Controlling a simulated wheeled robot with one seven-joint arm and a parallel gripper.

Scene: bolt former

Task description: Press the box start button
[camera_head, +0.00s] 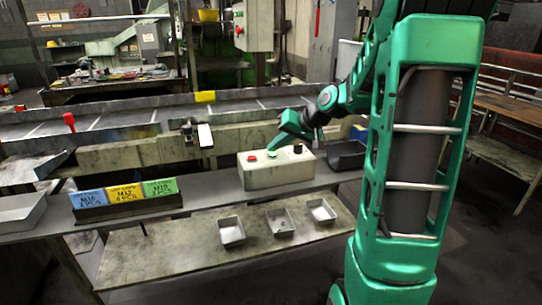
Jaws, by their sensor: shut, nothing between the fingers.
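A pale control box (278,175) sits on the grey shelf in the middle of the view. Its top carries a red button (252,158) at the left, a green button (272,154) in the middle and a black knob (298,149) at the right. My gripper (272,146) is shut and empty, its teal fingers angled down to the left. In the picture its tips are just above the green button; I cannot tell whether they touch it.
Three small metal trays (281,223) lie on the lower shelf. Blue, yellow and green labelled cards (125,193) stand at the left. A dark curved trough (346,157) lies right of the box. A conveyor channel (120,117) runs behind.

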